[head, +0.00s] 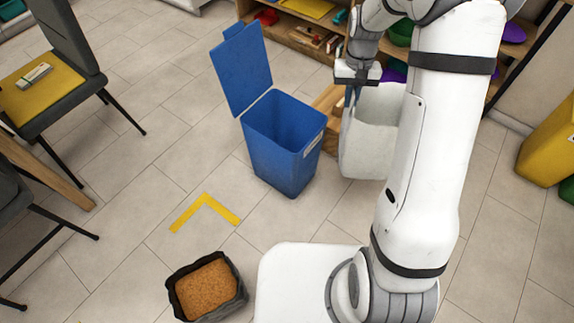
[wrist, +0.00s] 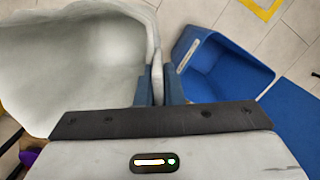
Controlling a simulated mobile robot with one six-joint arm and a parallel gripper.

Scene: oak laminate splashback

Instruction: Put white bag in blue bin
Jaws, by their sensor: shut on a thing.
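The white bag (head: 368,138) hangs from my gripper (head: 352,98), to the right of the blue bin. My gripper is shut on the bag's rim, and my arm hides the bag's right side. In the wrist view the bag (wrist: 75,60) fills the left, its mouth wide open, with its edge between the fingers of my gripper (wrist: 158,85). The blue bin (head: 275,158) stands upright on the floor with its lid (head: 241,68) swung open to the back left. Its inside looks empty. The bin (wrist: 222,68) also shows in the wrist view, right of the fingers and apart from the bag.
A black container of brown granules (head: 206,287) sits on the floor in front. A yellow L-shaped floor mark (head: 205,210) lies left of the bin. A chair with a yellow seat (head: 40,92) stands at left, low shelves (head: 300,38) behind, a yellow bin (head: 550,145) at right.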

